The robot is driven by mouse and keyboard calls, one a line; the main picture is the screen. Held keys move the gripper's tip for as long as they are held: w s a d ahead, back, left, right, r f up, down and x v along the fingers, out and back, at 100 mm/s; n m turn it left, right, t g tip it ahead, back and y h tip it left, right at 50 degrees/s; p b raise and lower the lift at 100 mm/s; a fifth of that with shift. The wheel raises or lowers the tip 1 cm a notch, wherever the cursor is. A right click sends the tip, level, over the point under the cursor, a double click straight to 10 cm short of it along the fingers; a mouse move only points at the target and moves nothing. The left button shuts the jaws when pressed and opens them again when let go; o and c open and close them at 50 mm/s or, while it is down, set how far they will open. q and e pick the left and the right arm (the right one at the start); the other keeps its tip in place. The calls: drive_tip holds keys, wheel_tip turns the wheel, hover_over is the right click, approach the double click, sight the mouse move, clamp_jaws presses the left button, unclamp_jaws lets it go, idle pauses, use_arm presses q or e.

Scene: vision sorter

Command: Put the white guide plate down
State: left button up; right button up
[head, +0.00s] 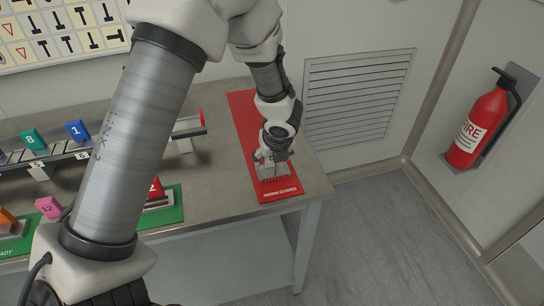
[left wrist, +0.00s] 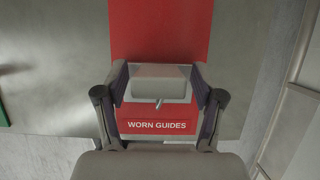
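The white guide plate (left wrist: 160,89) is a small pale block with a short metal pin on its near face. In the left wrist view it sits between the two fingers of my left gripper (left wrist: 159,74), which appear to touch it on both sides. The plate is over the red mat (left wrist: 160,35) marked WORN GUIDES; whether it rests on the mat or hangs just above it, I cannot tell. In the head view my left gripper (head: 273,168) points down over the front part of the red mat (head: 245,115). My right gripper is not in view.
The grey table (head: 215,157) ends just right of the red mat. A rail (head: 45,158) with numbered coloured tags and green trays (head: 170,211) lie to the left, partly hidden by my arm. A fire extinguisher (head: 478,125) hangs on the right wall.

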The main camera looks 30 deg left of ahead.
use_arm(q)
drive_tip(key=shift+r+p, duration=0.3)
drive_tip(key=shift+r, duration=0.05)
drive_tip(key=p+v, duration=0.5)
drive_tip(key=v, duration=0.7)
drive_tip(key=shift+f, duration=0.2)
